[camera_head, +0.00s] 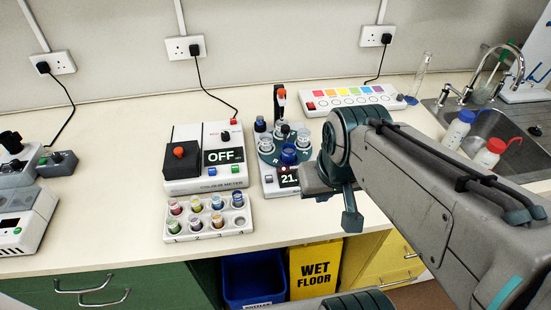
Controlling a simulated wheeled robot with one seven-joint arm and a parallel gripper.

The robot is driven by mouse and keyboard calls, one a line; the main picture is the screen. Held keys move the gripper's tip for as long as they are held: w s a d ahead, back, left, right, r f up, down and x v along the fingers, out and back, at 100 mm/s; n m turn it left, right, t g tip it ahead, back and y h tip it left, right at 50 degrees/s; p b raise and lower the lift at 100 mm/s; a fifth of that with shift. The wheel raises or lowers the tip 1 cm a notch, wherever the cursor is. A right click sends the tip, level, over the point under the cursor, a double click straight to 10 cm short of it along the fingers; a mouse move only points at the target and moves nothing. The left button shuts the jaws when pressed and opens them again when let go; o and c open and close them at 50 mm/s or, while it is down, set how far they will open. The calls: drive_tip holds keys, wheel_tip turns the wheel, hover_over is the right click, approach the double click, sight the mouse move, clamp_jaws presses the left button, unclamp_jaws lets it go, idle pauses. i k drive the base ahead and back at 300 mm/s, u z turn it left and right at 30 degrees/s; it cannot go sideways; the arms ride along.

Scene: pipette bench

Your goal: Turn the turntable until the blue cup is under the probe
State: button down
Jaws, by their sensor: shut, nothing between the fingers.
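The turntable (268,158) is a dark teal disc on a white base at the middle of the bench. The blue cup (289,154) stands at its front edge. Several pale cups stand around the rest of the disc. A dark post with an orange-red top (281,96) rises behind the disc and seems to carry the probe; its tip is too small to make out. The display (288,177) at the front of the base reads 21. My gripper (351,221) is shut and empty, in front and to the right of the turntable. My arm hides part of the base's right side.
A colour meter (207,172) reading OFF stands just left of the turntable. A vial rack (245,222) lies in front of it. A panel with coloured squares (350,101) is behind, and a sink (510,125) with bottles is at right. The bench is clear at left-centre.

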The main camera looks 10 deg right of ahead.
sight(274, 157)
drive_tip(key=k, duration=1)
drive_tip(key=u, duration=0.7)
drive_tip(key=i, duration=1.3)
drive_tip(key=z, duration=0.7)
